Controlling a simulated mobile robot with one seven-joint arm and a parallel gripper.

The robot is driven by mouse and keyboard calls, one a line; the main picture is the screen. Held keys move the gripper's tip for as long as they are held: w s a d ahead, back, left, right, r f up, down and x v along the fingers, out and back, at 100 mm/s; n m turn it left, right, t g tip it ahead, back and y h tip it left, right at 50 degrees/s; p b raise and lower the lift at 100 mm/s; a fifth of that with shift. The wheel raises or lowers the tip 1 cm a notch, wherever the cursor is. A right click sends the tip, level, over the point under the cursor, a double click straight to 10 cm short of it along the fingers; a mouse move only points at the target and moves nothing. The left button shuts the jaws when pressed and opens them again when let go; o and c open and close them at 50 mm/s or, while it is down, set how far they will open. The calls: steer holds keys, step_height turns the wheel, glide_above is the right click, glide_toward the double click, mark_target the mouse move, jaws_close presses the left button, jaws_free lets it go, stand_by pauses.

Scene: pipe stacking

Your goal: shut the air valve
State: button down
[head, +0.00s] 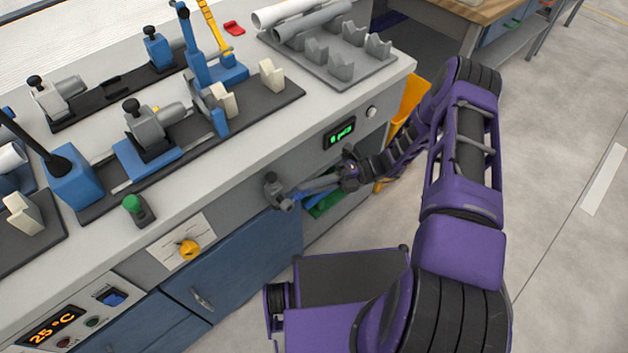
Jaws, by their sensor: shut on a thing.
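The air valve (275,190) is a small grey body on the front panel of the bench, just under the worktop edge, right of centre-left. Its blue lever (312,186) points right, roughly level along the panel. My gripper (336,180) reaches in from the right and is shut on the lever's outer end. The fingertips are small and partly hidden by the dark wrist. A small green-lit display (340,134) sits on the panel above the lever; its reading is too small to tell.
The worktop carries blue and grey pipe clamps (148,135), a grey rack with pipes (342,65) and a green button (132,203). A yellow knob (188,248) and blue cabinet doors (245,265) are on the front. An orange bin (412,95) stands behind my arm. Open floor lies right.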

steer(key=shift+s+a+f, duration=0.1)
steer(key=shift+s+f, duration=0.05)
steer(key=shift+f, duration=0.15)
stand_by(0.4)
steer(key=c, duration=0.8)
jaws_free()
steer(key=shift+y, duration=0.3)
steer(key=v, duration=1.7)
steer(key=shift+w+d+r, duration=0.15)
steer(key=shift+w+d, duration=0.05)
steer(key=shift+w, duration=0.05)
